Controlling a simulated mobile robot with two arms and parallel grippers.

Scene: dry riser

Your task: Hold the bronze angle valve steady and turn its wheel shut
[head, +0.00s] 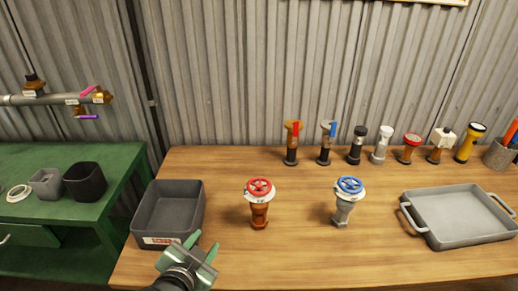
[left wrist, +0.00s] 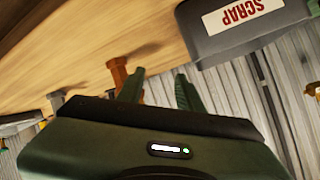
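The bronze angle valve (head: 259,214) stands upright on the wooden table, left of the middle, with a red wheel (head: 260,187) on top. My left gripper (head: 203,246) is open and empty, to the left of the valve and nearer the table's front edge, apart from it. In the left wrist view the two fingers (left wrist: 159,88) are spread with nothing between them. The bronze valve's body (left wrist: 117,70) shows just beyond one finger there, partly hidden. My right gripper is not in view.
A grey valve (head: 343,208) with a blue wheel stands to the right. A dark scrap bin (head: 168,239) is close to my left gripper. A grey tray (head: 420,232) lies at right. Several fittings and torches line the back. The wood between both valves is clear.

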